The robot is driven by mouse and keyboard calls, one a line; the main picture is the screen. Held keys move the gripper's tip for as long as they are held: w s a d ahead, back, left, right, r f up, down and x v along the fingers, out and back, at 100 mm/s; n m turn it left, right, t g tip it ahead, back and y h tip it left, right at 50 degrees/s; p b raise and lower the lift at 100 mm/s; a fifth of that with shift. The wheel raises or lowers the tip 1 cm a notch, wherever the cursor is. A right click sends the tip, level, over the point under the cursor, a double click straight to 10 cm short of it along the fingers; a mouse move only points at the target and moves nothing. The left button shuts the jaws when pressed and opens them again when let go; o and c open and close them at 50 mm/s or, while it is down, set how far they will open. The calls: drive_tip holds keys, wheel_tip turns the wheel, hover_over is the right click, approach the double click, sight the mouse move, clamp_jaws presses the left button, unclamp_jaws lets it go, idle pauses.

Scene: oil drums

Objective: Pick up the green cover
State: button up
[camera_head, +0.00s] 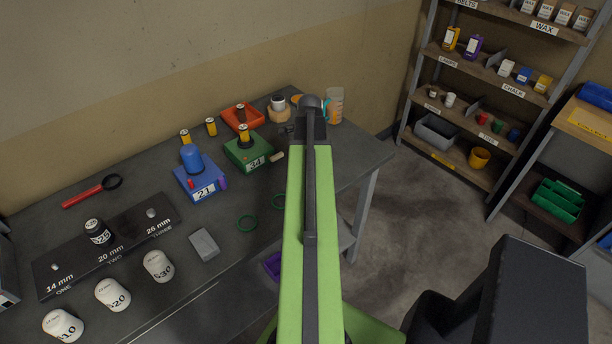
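I cannot make out a piece that is clearly a green cover. A green box (248,153) marked 34 stands on the workbench, with a yellow-and-black cylinder (243,134) upright on it. A blue box (200,184) marked 21 carries a blue domed piece (191,157). My green arm stretches up the middle of the picture and hides part of the bench. I cannot see my gripper's fingers.
A black plate (105,255) holds a dark jar (97,231). White jars (158,266), a grey block (204,244) and a red-handled tool (84,194) lie around it. An orange box (242,117) stands behind. Shelves (470,120) stand right across open floor.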

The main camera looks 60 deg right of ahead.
drive_tip(key=c, duration=1.6)
drive_tip(key=shift+r, duration=0.1)
